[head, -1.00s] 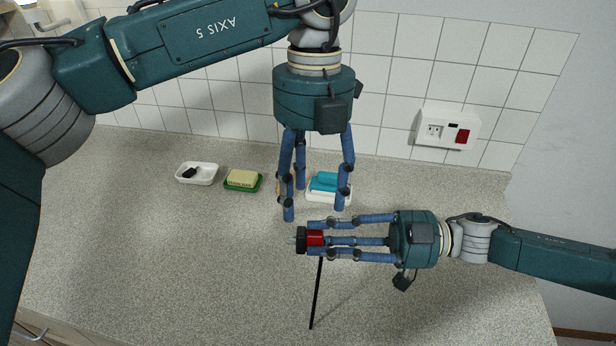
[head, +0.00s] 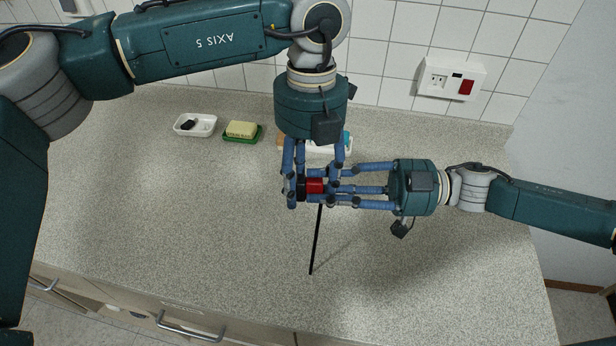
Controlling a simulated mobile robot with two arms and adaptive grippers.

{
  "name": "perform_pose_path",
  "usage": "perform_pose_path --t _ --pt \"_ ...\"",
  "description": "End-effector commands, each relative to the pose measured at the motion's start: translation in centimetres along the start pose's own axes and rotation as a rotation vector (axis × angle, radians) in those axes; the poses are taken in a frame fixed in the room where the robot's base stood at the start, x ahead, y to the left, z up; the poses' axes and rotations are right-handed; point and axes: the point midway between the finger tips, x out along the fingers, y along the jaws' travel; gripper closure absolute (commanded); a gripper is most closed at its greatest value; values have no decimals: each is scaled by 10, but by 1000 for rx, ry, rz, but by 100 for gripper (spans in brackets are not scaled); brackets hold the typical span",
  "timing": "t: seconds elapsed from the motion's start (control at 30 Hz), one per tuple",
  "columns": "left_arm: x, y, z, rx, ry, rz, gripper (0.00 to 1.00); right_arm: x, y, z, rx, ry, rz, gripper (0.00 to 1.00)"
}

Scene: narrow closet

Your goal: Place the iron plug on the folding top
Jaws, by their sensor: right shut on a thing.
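The iron plug (head: 315,186) is red and black, with a black cord (head: 315,245) running down from it over the counter. My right gripper (head: 322,188), coming from the right, is shut on the plug and holds it lying sideways. My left gripper (head: 312,192) points down from above, with its fingers spread around the plug's black end. I cannot tell whether they touch it. The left fingers partly hide the plug. The speckled grey top (head: 180,220) spreads below both grippers.
At the back of the top stand a white dish with a black thing (head: 207,131), a green dish with a yellow block (head: 241,130), and a white dish with a blue thing (head: 347,138), mostly hidden. A socket (head: 452,80) is on the tiled wall. The front and left are clear.

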Motion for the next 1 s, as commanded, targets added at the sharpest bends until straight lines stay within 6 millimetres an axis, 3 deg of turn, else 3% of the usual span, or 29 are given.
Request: perform_pose_path --t 0.03,0.13,0.23,0.27,0.37,0.73,0.87,1.0 --pt "0 0 0 0 0 0 65 0 0 0 0 0 0 100" --pt "0 0 0 0 -1 -1 82 0 0 0 0 1 -2 100" --pt "-1 -1 0 0 -2 -2 82 1 -1 -1 0 2 -3 100" --pt "-1 -1 0 0 -2 -2 82 1 -1 -1 0 2 -4 70" --pt "-1 -1 1 0 -3 -3 82 1 -2 -1 1 2 -4 52" --pt "-1 -1 0 1 -2 -1 82 -4 0 0 1 0 1 52" --pt "-1 0 0 1 -1 -1 82 -22 1 1 1 -1 3 52" --pt "-1 0 0 0 -1 0 82 -52 1 1 2 -2 4 52"
